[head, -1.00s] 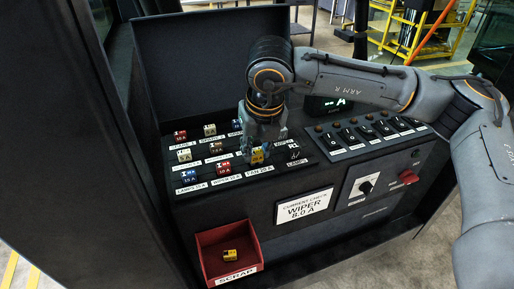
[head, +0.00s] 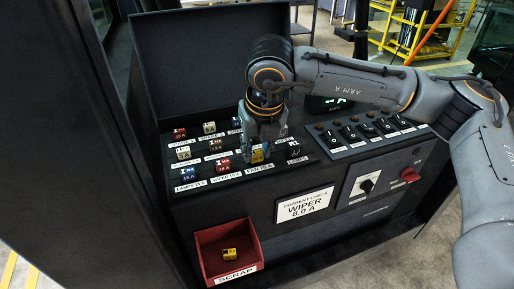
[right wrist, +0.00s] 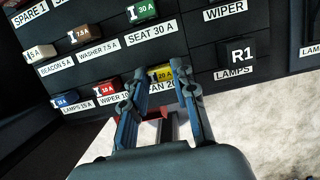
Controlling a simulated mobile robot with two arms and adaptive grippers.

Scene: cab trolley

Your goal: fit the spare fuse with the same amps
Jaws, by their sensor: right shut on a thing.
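My right gripper (head: 262,152) is over the front row of the fuse panel, fingers pointing down. It is shut on a yellow 20 A fuse (right wrist: 160,73), which is at the position labelled FAN 20 A. The fingers partly hide this fuse; in the head view its yellow top (head: 257,156) shows. Whether it is fully seated I cannot tell. Another yellow fuse (head: 229,254) lies in the red scrap bin (head: 252,245). Spare fuses (head: 209,128) stand in the back row. My left gripper is not in view.
A red wiper fuse (right wrist: 105,88) sits close left of the fingers. The black R1 relay (right wrist: 236,53) stands to the right. The raised lid (head: 200,60) stands behind.

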